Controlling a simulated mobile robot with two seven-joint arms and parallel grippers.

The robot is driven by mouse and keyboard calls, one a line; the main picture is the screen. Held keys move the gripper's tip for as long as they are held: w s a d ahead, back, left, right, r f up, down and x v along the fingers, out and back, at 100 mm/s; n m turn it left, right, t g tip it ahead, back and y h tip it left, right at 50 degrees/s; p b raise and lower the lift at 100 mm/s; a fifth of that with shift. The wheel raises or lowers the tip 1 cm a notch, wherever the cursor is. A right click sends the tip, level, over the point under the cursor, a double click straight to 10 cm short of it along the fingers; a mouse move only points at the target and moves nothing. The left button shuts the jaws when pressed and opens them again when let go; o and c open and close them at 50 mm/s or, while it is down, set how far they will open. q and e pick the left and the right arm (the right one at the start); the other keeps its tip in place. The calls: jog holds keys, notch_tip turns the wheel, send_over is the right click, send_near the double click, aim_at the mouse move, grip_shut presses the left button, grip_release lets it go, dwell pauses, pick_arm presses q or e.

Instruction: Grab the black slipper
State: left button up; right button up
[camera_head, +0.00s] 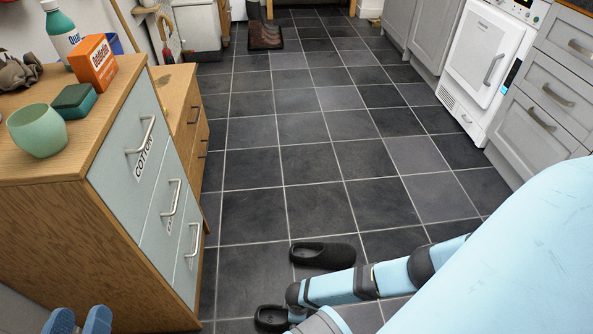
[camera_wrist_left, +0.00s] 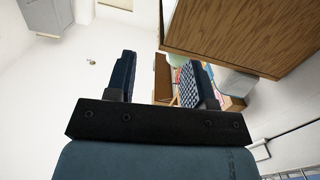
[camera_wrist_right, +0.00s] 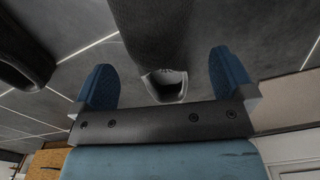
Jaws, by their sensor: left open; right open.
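Two black slippers lie on the tiled floor in the head view. One slipper (camera_head: 323,255) lies whole beyond my right arm; the other (camera_head: 271,318) is nearer and partly covered by the arm. In the right wrist view, my right gripper (camera_wrist_right: 165,80) is open, with one dark slipper (camera_wrist_right: 152,35) in line with the gap between its fingers. I cannot tell whether they touch. Another dark slipper (camera_wrist_right: 22,58) shows at the left edge. My left gripper (camera_head: 78,320) is open and empty at the lower left; it also shows in the left wrist view (camera_wrist_left: 163,75).
Grey kitchen units (camera_head: 545,115) and a white appliance (camera_head: 487,60) line the right. The floor between is clear.

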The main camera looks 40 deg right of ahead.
jog(key=f+b, duration=0.2)
jog(key=f, duration=0.1)
jog(key=f+b, duration=0.1)
jog(key=shift+w+f+b, duration=0.35)
jog(key=shift+f+b, duration=0.05)
jog(key=shift+f, duration=0.4)
pick_arm(q)
jog(key=w+m, duration=0.1)
jog(key=w+a+m+t+h, duration=0.1)
jog(key=m, duration=0.1)
jog(key=shift+a+r, duration=0.15)
jog(key=shift+r, duration=0.2)
pick_arm(e)
jog(key=c, duration=0.8)
